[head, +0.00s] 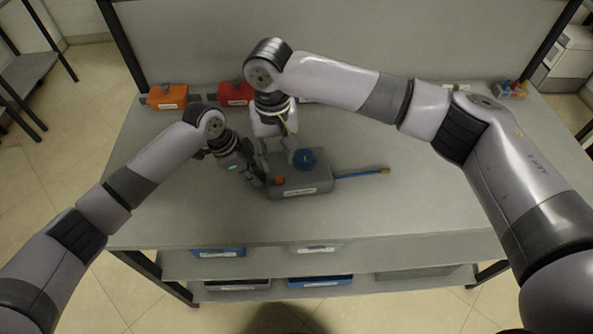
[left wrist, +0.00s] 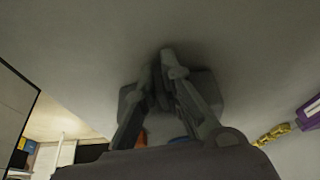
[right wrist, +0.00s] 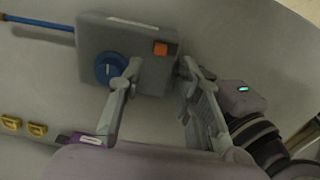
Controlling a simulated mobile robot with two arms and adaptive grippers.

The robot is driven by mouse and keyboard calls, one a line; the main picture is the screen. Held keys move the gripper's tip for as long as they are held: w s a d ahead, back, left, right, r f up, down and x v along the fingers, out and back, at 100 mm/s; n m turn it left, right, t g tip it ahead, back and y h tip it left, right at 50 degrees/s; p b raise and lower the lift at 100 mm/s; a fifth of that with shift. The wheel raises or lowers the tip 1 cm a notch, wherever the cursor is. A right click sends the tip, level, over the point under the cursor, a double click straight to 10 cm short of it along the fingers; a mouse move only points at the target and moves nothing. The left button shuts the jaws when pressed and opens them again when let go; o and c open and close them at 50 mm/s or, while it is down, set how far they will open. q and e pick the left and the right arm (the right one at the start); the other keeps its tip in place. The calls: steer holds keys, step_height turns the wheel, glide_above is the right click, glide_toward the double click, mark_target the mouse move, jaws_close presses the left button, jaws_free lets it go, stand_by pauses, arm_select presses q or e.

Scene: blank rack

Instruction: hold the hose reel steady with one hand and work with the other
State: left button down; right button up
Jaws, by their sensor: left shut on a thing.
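The hose reel is a grey box (head: 300,184) with a blue round knob (head: 304,158), an orange button (head: 279,181) and a white label, lying on the table. A blue hose (head: 358,174) with a brass end runs out to its right. My left gripper (head: 257,178) is shut on the box's left side; the left wrist view shows its fingers (left wrist: 165,75) close together against the grey body (left wrist: 207,85). My right gripper (head: 277,150) is above the box's back edge. In the right wrist view its fingers (right wrist: 157,80) are apart, one overlapping the blue knob (right wrist: 110,68); contact is unclear.
An orange box (head: 167,96) and a red box (head: 236,93) stand along the table's back edge. A bin of small coloured parts (head: 511,88) is at the back right. Labelled bins (head: 320,281) sit on the shelf below. The table's right and front are clear.

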mark_target(279, 178)
steer(key=shift+f, duration=3.55)
steer(key=shift+c, duration=0.4)
steer(key=c, duration=0.6)
steer(key=shift+c, duration=0.2)
arm_select(q)
steer(key=shift+d, duration=0.1)
arm_select(e)
steer(key=shift+a, duration=0.75)
steer(key=o, duration=0.7)
steer(key=shift+r, duration=3.55)
